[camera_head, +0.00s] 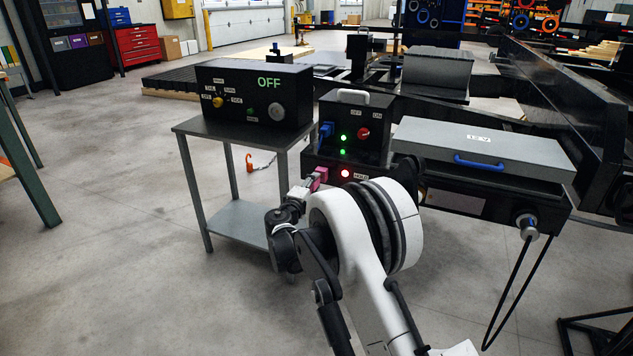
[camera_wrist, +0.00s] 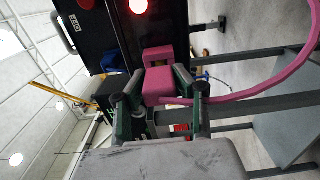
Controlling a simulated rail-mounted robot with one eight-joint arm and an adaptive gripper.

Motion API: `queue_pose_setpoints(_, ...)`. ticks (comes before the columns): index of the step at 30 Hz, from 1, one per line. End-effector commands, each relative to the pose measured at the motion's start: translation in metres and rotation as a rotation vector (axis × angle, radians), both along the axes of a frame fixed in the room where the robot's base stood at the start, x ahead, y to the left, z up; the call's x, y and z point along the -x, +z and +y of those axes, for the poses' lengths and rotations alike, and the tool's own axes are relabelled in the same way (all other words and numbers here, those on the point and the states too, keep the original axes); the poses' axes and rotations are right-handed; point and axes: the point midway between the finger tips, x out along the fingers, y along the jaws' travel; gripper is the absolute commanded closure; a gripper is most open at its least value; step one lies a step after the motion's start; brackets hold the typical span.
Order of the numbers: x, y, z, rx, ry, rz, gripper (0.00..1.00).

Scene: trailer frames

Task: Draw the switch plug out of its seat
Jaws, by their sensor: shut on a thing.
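The pink switch plug (camera_wrist: 160,86) is between the two fingers of my gripper (camera_wrist: 160,92) in the wrist view. A pink cable (camera_wrist: 262,86) curves away to the right. Just beyond the plug is a pink seat (camera_wrist: 158,54) on the front of a black box. Plug and seat are in line and very close; I cannot tell how deep the plug sits. In the head view my gripper (camera_head: 304,190) is at the box's lower left, by the pink seat (camera_head: 321,174), and its fingers hide most of the plug.
The black box (camera_head: 327,112) has a blue plug (camera_head: 326,130), green lights, a red knob and a lit red light (camera_head: 345,174). A control box reading OFF (camera_head: 254,95) stands on a metal table (camera_head: 196,127) to the left. A grey case (camera_head: 480,146) lies to the right.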

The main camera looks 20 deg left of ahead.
Motion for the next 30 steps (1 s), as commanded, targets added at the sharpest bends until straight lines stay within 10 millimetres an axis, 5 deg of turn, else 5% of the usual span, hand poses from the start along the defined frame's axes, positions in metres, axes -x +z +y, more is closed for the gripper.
queue_pose_setpoints(30,0.035,0.0,0.002,0.0,0.0,0.0,1.0)
